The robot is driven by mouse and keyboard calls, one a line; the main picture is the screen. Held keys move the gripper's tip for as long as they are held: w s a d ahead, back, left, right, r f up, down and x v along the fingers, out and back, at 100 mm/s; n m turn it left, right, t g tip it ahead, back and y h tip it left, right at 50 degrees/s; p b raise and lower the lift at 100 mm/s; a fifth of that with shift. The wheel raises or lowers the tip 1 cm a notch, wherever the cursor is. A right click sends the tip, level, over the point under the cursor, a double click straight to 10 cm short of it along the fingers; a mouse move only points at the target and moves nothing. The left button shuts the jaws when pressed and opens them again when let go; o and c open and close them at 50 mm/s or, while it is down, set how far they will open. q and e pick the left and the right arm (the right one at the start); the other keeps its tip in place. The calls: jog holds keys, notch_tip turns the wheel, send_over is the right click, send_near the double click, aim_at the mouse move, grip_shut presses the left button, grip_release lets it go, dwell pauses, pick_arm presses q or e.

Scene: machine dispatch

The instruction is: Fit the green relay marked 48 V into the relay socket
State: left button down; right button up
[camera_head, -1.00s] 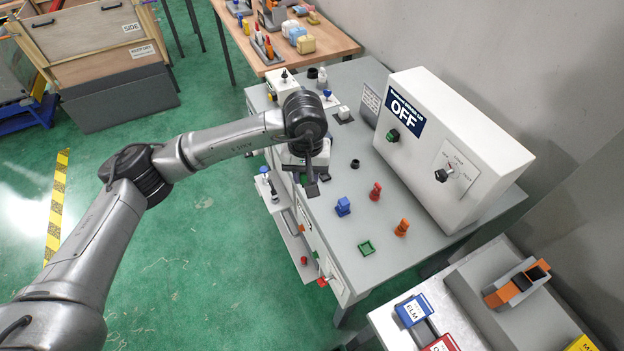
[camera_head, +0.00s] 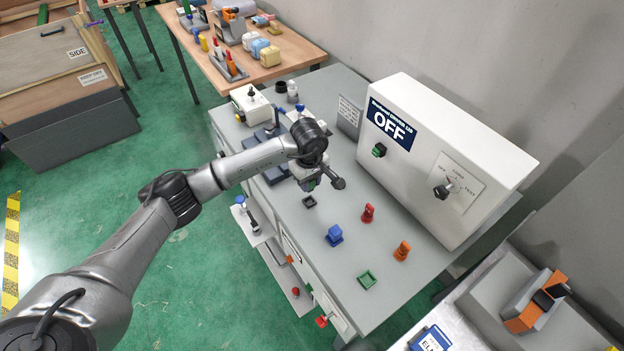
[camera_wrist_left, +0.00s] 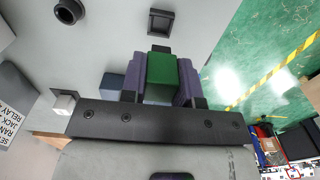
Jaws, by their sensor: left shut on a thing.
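My left gripper (camera_head: 314,182) is shut on a green block-shaped relay (camera_wrist_left: 162,78), held between its two purple-grey fingers (camera_wrist_left: 188,80) in the wrist view. No 48 V marking is readable on it. In the head view the gripper is above the grey bench top, and little of the relay shows. A small black square socket (camera_head: 309,202) lies on the bench just below the gripper; it also shows in the wrist view (camera_wrist_left: 160,22), apart from the relay. I cannot tell from markings which one is the relay socket. My right gripper is not in view.
A blue block (camera_head: 334,236), a red piece (camera_head: 368,213) and an orange piece (camera_head: 402,251) stand on the bench. A white control box (camera_head: 440,160) marked OFF stands behind them. A black ring (camera_wrist_left: 68,11) lies beside the square socket.

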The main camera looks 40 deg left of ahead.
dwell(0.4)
pick_arm(q)
jog(key=b, duration=0.4)
send_over(310, 203)
jog(key=shift+a+f, duration=0.1)
jog(key=shift+f, duration=2.2)
jog(key=shift+f+b, duration=0.35)
jog(key=shift+b, duration=0.05)
jog(key=shift+f+b, duration=0.55)
jog(key=shift+f, duration=0.2)
